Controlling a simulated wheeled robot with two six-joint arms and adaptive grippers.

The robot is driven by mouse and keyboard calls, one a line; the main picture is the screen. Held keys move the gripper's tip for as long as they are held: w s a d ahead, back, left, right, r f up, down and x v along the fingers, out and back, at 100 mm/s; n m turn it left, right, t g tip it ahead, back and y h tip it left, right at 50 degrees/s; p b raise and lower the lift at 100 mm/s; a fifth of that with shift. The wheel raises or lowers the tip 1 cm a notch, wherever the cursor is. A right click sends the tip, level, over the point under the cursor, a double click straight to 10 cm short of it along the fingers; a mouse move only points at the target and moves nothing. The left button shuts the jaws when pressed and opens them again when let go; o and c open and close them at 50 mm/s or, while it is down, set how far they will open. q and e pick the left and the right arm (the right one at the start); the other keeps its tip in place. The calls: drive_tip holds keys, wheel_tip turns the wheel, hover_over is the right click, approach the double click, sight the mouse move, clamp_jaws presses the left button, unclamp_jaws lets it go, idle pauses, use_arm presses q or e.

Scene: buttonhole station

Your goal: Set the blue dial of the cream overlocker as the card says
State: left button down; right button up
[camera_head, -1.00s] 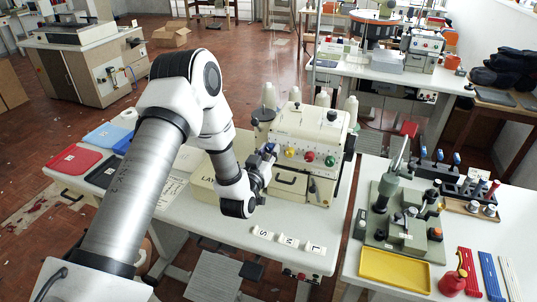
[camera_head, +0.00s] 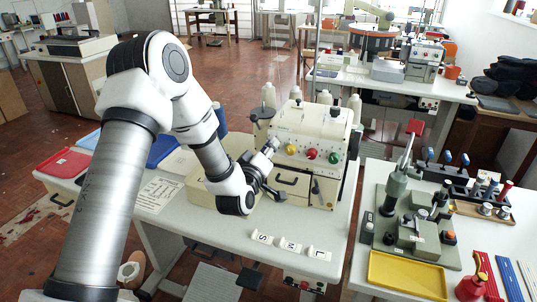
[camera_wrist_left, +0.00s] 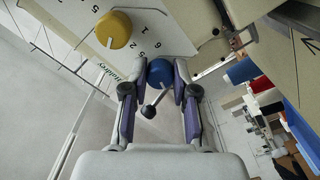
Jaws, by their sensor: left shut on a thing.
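The cream overlocker (camera_head: 308,127) stands on the white table, with yellow (camera_head: 291,149), red (camera_head: 312,154) and green (camera_head: 334,158) dials on its front. My left gripper (camera_head: 274,146) is at the left end of this row, where it hides the blue dial. In the left wrist view, the blue dial (camera_wrist_left: 160,71) sits between the fingertips, and my left gripper (camera_wrist_left: 158,78) is shut on it. A black ball on a thin stem (camera_wrist_left: 148,110) shows between the fingers. Printed numbers by the dial are partly covered. A printed sheet (camera_head: 158,195) lies left of the machine; its text is unreadable.
S, M and L tags (camera_head: 290,245) stand at the table's front edge. A second table at the right holds a green press (camera_head: 400,195) and a yellow tray (camera_head: 407,276). The yellow dial (camera_wrist_left: 113,30) is close beside my gripper.

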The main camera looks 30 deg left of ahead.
idle(0.3)
use_arm(q)
drive_tip(key=c, duration=0.9)
unclamp_jaws()
drive_tip(key=shift+w, duration=0.1)
drive_tip(key=v, duration=0.7)
drive_tip(key=shift+s, duration=0.3)
drive_tip(key=shift+d+f, duration=0.1)
